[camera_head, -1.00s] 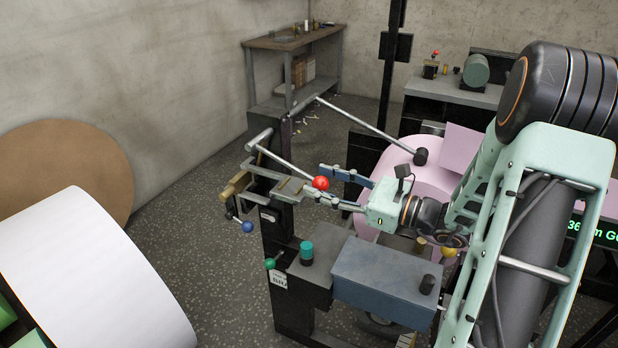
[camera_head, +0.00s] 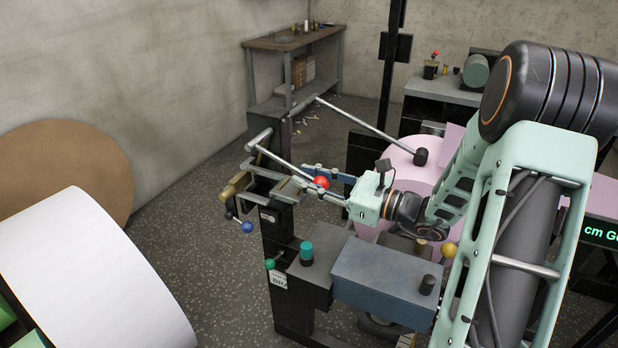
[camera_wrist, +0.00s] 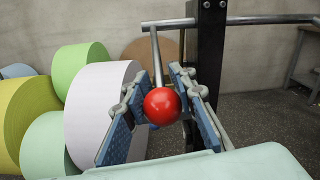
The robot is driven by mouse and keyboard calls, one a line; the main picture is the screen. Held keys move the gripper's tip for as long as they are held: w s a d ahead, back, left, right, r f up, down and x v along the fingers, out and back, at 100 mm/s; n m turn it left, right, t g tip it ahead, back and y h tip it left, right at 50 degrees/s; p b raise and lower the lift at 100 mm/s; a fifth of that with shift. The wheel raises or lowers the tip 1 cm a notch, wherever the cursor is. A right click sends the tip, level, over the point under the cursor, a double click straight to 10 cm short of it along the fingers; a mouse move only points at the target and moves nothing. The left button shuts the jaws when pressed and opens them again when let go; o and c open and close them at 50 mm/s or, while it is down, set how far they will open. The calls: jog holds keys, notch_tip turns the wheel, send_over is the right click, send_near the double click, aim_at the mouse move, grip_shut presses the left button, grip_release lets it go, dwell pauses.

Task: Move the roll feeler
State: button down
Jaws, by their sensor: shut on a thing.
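The roll feeler is a metal lever with a red ball (camera_head: 321,182) on its near end, reaching from the machine's bar (camera_head: 258,141). My gripper (camera_head: 313,181) is at the red ball, with a blue finger pad on each side of it. In the wrist view the red ball (camera_wrist: 162,106) sits between the two fingers (camera_wrist: 160,112), and the lever rod runs away behind it to a crossbar. My gripper is shut on the ball. Part of the ball is hidden by a finger in the head view.
A pink roll (camera_head: 405,175) stands behind my gripper. Below are a blue-grey box (camera_head: 385,280), a teal knob (camera_head: 307,252), a green knob (camera_head: 270,264) and a blue knob (camera_head: 247,227). A large white roll (camera_head: 95,275) lies at left. The floor between is clear.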

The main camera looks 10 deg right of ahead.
jog(key=shift+r, duration=0.1)
dwell(0.3)
jog(key=r+p, duration=0.1)
jog(key=p, duration=0.2)
jog(key=r+g+h+p, duration=0.1)
jog(key=r+p, duration=0.1)
jog(key=p, duration=0.1)
jog(key=r+g+h+p, duration=0.1)
jog(key=r+p, duration=0.1)
jog(key=p, duration=0.1)
jog(key=shift+s+d, duration=0.2)
jog(key=shift+d, duration=0.15)
notch_tip(320, 180, up, 4)
jog(key=g+h+p, duration=0.2)
jog(key=p, duration=0.4)
jog(key=shift+w+a+h, duration=0.1)
jog(key=shift+h, duration=0.3)
jog(key=w+a+r+p, duration=0.3)
jog(key=a+r+p, duration=0.2)
jog(key=r, duration=0.3)
jog(key=shift+w+r, duration=0.25)
jog(key=shift+s+f, duration=0.1)
jog(key=shift+f, duration=0.1)
